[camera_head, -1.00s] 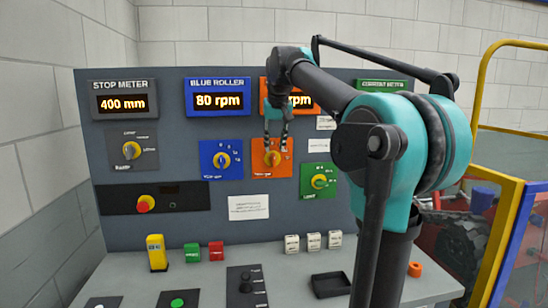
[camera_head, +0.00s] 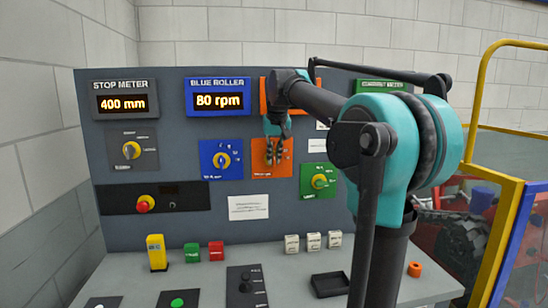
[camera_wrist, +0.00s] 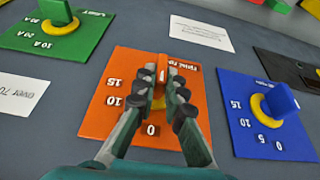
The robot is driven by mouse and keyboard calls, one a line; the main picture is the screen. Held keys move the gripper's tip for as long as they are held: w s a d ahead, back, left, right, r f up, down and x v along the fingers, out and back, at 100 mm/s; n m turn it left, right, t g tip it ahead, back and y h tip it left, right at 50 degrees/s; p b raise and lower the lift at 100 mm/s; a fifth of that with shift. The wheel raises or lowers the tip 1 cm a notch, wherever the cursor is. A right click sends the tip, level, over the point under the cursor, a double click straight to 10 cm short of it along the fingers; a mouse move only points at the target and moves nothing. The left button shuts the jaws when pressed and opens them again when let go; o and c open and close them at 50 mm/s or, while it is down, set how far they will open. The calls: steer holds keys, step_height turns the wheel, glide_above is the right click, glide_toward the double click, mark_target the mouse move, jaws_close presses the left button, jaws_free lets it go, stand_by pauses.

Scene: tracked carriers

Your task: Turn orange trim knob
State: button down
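The orange trim knob (camera_wrist: 162,69) sits on the orange panel (camera_wrist: 100,122), with white scale numbers 0, 10 and 15 beside it. Only a narrow orange grip and a bit of yellow base show between my fingers in the wrist view. In the head view the orange panel (camera_head: 288,171) is partly covered by my gripper (camera_head: 275,157). My gripper (camera_wrist: 161,90) has a finger on each side of the knob and appears shut on it. The display above the orange panel is hidden by my arm.
A green panel (camera_head: 319,181) is lower right. Blocks and a black tray (camera_head: 330,285) stand on the desk below.

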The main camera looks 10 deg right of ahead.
steer(key=shift+d, duration=0.1)
stand_by(0.3)
steer(key=shift+d+f+m+y, duration=0.1)
steer(key=shift+d+m+y, duration=0.1)
steer(key=shift+y, duration=0.7)
steer(key=shift+d+r+m+y, duration=0.1)
steer(key=shift+m+y, duration=0.1)
steer(key=shift+y, duration=0.7)
steer(key=shift+d+f+m+y, duration=0.1)
steer(key=shift+m+y, duration=0.1)
steer(key=shift+y, duration=0.7)
steer(key=c, duration=1.6)
jaws_free()
